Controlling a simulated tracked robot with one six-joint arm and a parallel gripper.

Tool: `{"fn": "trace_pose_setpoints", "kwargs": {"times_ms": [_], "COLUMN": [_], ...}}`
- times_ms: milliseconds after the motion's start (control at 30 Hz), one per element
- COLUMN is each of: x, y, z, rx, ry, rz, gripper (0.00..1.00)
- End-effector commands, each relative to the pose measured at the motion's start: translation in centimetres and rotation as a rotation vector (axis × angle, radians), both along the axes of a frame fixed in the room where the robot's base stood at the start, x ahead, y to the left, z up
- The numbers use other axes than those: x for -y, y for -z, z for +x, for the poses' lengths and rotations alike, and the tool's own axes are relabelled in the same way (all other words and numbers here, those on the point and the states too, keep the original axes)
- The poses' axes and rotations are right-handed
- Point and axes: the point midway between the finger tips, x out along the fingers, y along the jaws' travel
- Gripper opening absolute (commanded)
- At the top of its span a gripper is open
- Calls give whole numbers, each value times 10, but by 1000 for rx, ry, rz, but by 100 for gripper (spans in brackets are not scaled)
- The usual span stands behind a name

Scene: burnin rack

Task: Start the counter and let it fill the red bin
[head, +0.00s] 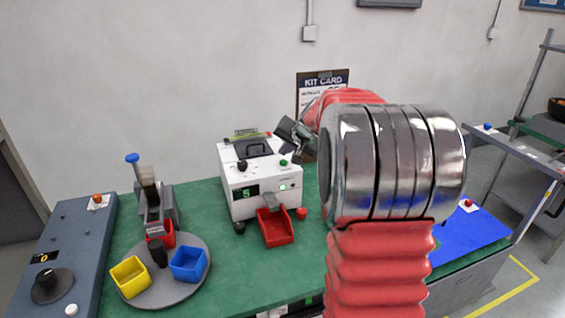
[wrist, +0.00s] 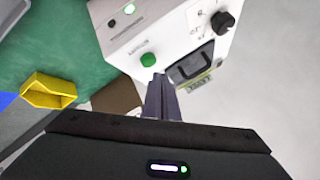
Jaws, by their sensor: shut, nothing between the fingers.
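The counter (head: 258,190) is a white box on the green bench, with a black knob (head: 242,165), a green button (head: 284,162) and a lit green display that seems to read 5. The red bin (head: 276,230) sits in front of it under a grey chute; I cannot make out any contents. My gripper (head: 297,158) is over the counter's right side, close to the green button. In the wrist view my gripper (wrist: 160,77) is shut and empty, its tips beside the green button (wrist: 148,59). I cannot tell whether they touch it.
A grey round plate (head: 150,291) at left carries a yellow bin (head: 130,277) and a blue bin (head: 188,264). A dial panel (head: 60,250) stands further left. A blue mat (head: 460,235) lies at right. My arm hides the bench's right-middle part.

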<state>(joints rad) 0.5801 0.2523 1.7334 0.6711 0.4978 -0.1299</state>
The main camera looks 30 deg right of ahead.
Motion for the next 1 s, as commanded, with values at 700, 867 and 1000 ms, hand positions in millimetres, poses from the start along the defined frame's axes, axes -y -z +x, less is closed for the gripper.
{"fn": "trace_pose_setpoints", "kwargs": {"times_ms": [700,867,1000], "x": [0,0,0], "y": [-45,-46,-46], "z": [0,0,0], "rx": [-1,-1,-1], "ry": [0,1,1], "rz": [-1,0,0], "gripper": [0,0,0]}}
